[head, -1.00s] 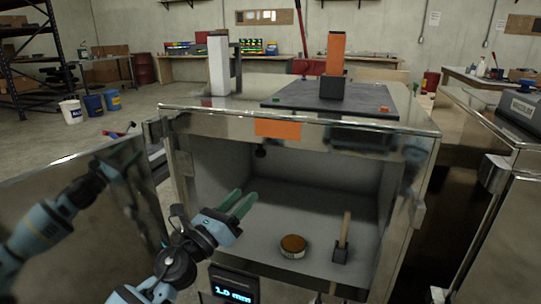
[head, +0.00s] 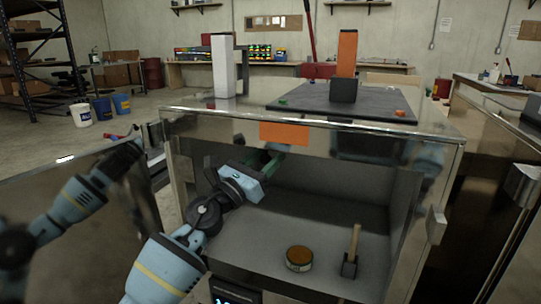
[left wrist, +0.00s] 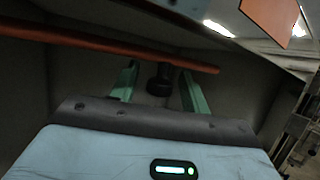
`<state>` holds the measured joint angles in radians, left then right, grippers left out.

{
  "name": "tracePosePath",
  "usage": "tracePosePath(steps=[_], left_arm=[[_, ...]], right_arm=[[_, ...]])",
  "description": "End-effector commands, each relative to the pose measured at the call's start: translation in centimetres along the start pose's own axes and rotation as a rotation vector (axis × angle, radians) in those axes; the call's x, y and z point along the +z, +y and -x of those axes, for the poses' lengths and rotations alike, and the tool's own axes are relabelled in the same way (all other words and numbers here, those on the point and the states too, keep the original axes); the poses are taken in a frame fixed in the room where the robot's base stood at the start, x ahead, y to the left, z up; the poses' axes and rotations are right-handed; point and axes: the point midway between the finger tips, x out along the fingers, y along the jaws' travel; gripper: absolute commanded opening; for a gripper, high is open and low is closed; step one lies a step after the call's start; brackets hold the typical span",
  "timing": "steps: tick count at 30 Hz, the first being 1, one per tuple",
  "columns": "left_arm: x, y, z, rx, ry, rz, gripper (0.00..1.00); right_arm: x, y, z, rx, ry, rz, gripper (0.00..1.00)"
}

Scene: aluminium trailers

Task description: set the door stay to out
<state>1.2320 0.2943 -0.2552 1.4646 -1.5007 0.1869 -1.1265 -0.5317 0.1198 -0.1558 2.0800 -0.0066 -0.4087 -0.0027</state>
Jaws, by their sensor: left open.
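My left gripper (head: 270,160) is inside the upper left of the open metal compartment (head: 420,215), under its top front edge. In the left wrist view its two green fingers (left wrist: 159,70) are apart with nothing held between them. A dark round knob (left wrist: 160,82) shows beyond and between the fingers. An orange-red bar (left wrist: 110,42) crosses above the knob. I cannot tell for certain which of these is the door stay. In the head view the gripper hides the knob. The open door (head: 60,240) stands at the left and mirrors my arm. My right gripper is not in view.
An orange plate (head: 284,132) is on the compartment's front edge. A round tin (head: 299,259) and a wooden-handled tool (head: 351,255) are on its floor. On top are a white post (head: 223,65), an orange post (head: 346,52) and a dark mat (head: 300,98). A metal latch (head: 437,225) is at the right edge.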

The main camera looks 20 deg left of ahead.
Motion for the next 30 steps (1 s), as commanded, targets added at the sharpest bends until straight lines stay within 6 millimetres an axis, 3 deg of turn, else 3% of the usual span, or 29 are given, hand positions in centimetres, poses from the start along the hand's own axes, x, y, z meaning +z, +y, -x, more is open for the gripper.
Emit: tracePosePath(steps=[6, 14, 25, 30], left_arm=[[-0.1, -0.1, -1.4, -0.001, 0.001, 0.000, 0.46], [-0.1, -0.1, -1.5, -0.001, 0.001, 0.000, 0.46], [-0.1, 0.0, -1.5, -0.001, 0.001, 0.000, 0.00], [-0.1, 0.0, -1.5, -0.001, 0.001, 0.000, 0.00]], right_arm=[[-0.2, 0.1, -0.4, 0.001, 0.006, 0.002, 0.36], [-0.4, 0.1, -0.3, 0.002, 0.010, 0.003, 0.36], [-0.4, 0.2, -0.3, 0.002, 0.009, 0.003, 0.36], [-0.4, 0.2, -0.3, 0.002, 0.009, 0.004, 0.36]])
